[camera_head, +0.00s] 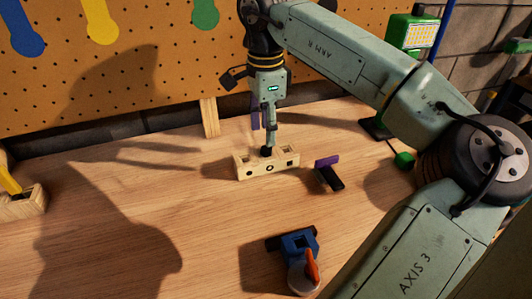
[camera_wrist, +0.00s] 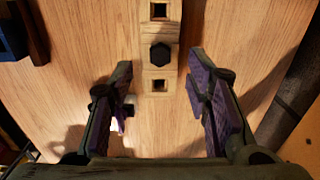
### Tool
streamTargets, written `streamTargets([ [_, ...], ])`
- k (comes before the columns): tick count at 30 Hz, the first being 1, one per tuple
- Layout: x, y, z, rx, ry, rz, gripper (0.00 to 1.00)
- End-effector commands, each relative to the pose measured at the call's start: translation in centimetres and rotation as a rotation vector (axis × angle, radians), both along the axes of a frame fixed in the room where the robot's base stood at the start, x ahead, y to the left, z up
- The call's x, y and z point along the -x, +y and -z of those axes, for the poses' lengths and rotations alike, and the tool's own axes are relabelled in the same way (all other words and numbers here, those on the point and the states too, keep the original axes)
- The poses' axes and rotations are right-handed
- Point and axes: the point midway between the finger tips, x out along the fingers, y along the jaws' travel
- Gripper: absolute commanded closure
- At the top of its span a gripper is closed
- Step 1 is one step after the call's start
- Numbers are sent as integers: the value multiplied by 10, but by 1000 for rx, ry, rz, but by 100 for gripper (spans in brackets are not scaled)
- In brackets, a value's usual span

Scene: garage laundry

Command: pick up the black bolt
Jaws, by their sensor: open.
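The black bolt (camera_head: 266,151) stands in the middle of a pale wooden block (camera_head: 246,170) on the workbench. In the wrist view its dark hexagonal head (camera_wrist: 160,55) shows between two square holes of the block (camera_wrist: 159,70). My gripper (camera_head: 266,128) points down just above the block in the head view. In the wrist view my gripper (camera_wrist: 158,68) is open, with one purple-padded finger on each side of the block. The bolt head lies near the line between the fingertips, and nothing is held. The head view does not clearly show the gap to the bolt.
A purple and black object (camera_head: 328,172) lies right of the block. A blue clamp-like tool with an orange handle (camera_head: 300,258) lies nearer. A wooden holder with a yellow item (camera_head: 25,203) stands at far left. The pegboard (camera_head: 140,75) rises behind. The bench left of the block is clear.

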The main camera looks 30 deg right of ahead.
Motion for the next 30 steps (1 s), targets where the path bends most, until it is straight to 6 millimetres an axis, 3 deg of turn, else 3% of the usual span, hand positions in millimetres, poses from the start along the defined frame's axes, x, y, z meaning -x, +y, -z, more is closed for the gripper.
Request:
streamTargets([
  [10, 1, 0, 50, -1, 0, -1, 56],
  [18, 1, 0, 49, -1, 0, -1, 57],
  [30, 1, 0, 49, -1, 0, -1, 84],
])
